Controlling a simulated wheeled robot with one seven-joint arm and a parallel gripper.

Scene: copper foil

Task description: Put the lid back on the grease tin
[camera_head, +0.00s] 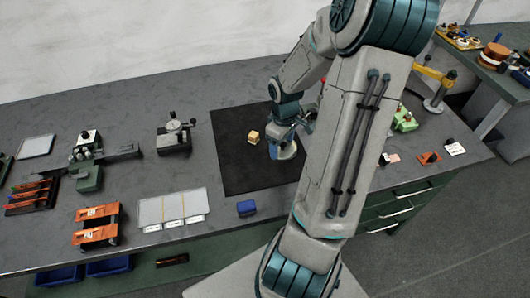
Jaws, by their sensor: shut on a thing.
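My gripper (281,142) is over the right part of the black mat (235,170), reaching down from my arm. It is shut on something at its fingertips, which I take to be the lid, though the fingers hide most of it. A pale round piece (288,152) with a light rim shows just under and beside the fingers. I cannot tell whether it is the lid or the grease tin, or whether the two touch. My arm covers the area right of it.
A small tan block (253,137) sits on the mat left of my gripper. The mat's left half is mostly clear.

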